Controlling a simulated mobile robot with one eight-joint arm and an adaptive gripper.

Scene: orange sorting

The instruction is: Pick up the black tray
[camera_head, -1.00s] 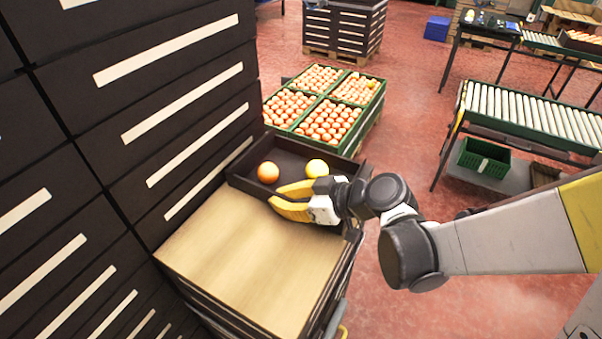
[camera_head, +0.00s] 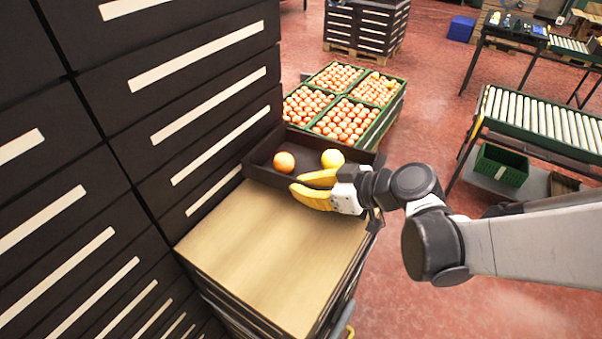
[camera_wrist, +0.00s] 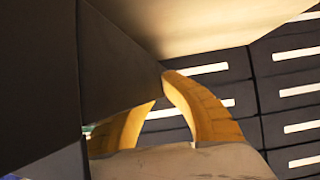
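The black tray (camera_head: 262,175) lies at the far end of the wood-topped stack. It holds an orange fruit (camera_head: 284,162) and a yellow one (camera_head: 332,159). My gripper (camera_head: 306,187) is at the tray's near wall, with its two yellow fingers spread apart. The upper finger reaches over the tray's near edge and the lower one is on the near side, over the wood. In the wrist view, a dark surface, likely the tray (camera_wrist: 125,60), covers part of one finger; whether the fingers touch it is unclear.
Bare wood top (camera_head: 265,245) lies in front of the tray. A tall stack of dark crates (camera_head: 205,120) rises close on the left. Green crates of oranges (camera_head: 345,105) stand behind. A roller conveyor (camera_head: 540,118) is at the right, with open red floor between.

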